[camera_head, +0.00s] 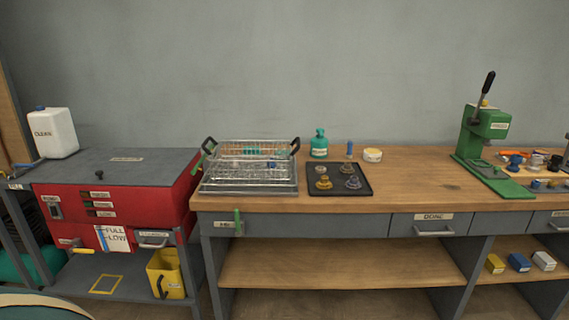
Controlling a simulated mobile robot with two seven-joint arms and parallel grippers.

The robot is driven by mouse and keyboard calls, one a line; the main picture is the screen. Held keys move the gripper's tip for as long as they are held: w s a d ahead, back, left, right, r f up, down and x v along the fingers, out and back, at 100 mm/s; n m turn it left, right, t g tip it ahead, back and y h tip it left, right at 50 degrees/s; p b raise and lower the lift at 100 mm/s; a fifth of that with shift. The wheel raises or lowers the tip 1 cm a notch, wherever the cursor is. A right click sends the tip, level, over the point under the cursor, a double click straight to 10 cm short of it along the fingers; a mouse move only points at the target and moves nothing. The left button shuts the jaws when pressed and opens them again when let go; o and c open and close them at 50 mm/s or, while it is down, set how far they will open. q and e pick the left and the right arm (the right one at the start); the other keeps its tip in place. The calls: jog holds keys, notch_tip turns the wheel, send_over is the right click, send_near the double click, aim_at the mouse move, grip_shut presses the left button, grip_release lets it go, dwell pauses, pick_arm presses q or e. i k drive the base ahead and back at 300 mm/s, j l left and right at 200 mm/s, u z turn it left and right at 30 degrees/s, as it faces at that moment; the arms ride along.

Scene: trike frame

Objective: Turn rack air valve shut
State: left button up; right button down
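A wire rack (250,175) with black handles stands in a shallow metal tray at the left end of the wooden bench, with small parts inside it. A small upright green lever (237,221) sits on the bench's front edge below the rack, beside a white label (224,225) too small to read. It may be the air valve, but I cannot tell for sure, nor whether it is open or shut. A thin green line runs down the rack's left side. Neither of my grippers is in view.
A red cabinet (150,204) with a grey lid stands left of the bench, a yellow bin (166,272) below it. A black tray (339,188) with small parts lies right of the rack. A green press (487,130) stands farther right.

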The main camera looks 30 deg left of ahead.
aim_at(238, 232)
jog(key=u, duration=1.35)
